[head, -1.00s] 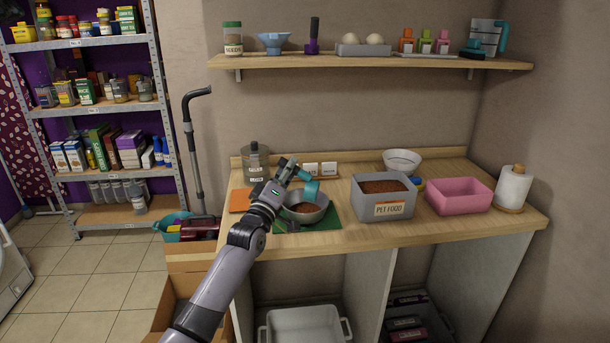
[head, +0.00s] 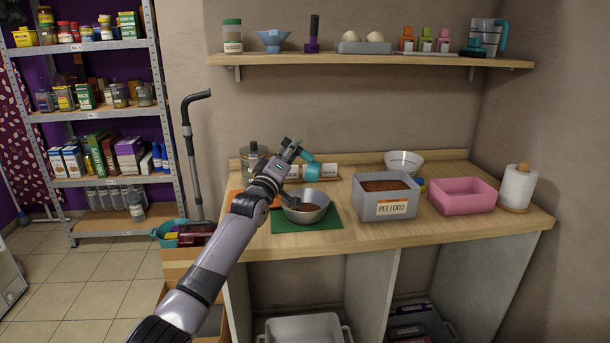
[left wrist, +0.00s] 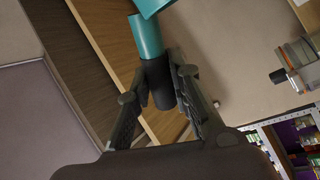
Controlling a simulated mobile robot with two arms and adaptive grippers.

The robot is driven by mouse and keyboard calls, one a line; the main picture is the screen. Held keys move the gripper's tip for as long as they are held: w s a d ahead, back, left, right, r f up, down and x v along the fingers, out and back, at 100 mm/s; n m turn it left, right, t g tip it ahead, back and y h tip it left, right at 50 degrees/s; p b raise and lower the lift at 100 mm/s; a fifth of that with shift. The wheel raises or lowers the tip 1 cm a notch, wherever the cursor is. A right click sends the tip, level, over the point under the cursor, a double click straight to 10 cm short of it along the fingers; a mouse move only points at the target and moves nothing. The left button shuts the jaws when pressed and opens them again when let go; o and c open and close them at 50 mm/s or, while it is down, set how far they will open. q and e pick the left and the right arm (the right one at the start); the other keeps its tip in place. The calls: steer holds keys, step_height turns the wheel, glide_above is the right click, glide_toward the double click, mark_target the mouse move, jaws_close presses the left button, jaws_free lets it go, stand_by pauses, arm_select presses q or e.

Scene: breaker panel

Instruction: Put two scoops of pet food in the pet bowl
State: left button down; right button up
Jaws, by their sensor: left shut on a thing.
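My left gripper (head: 290,152) is shut on the dark handle of a teal scoop (head: 312,171). In the left wrist view, the handle sits between the fingers (left wrist: 160,88) and the teal part (left wrist: 147,35) extends beyond them. The scoop is held above the counter, over the back of the grey pet bowl (head: 318,213); its inside is hidden. The bowl stands on a green mat (head: 285,224) and has brown food in it. The grey pet food box (head: 374,203) is to the right, holding brown food. My right gripper is not in view.
A pink bin (head: 463,196), a white bowl (head: 404,162) and a paper towel roll (head: 517,187) stand to the right. A glass jar (head: 252,161) and white blocks are at the back. A shelf (head: 375,62) with small items hangs above.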

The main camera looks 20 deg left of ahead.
arm_select(q)
steer(key=shift+w+a+r+b, duration=0.1)
steer(key=shift+w+b, duration=0.25)
steer(key=shift+w+r, duration=0.1)
steer(key=shift+r, duration=0.05)
steer(key=shift+r, duration=0.1)
steer(key=shift+d+r+m+g+h+p, duration=0.25)
steer(key=shift+d+r+m+p, duration=0.35)
steer(key=shift+m, duration=0.25)
steer(key=shift+d+r+m+g+h+p, duration=0.15)
steer(key=shift+d+r+m+h+p, duration=0.2)
steer(key=shift+m+p, duration=0.4)
steer(key=shift+w+d+r+m+g+p, duration=0.1)
steer(key=shift+d+r+m+g+p, duration=0.1)
steer(key=shift+d+m+p, duration=0.3)
steer(key=shift+d+r+m+g+p, duration=0.15)
steer(key=shift+d+m+p, duration=0.15)
steer(key=shift+m+p, duration=0.3)
steer(key=shift+d+h, duration=0.1)
steer(key=shift+h, duration=0.2)
steer(key=shift+m, duration=0.3)
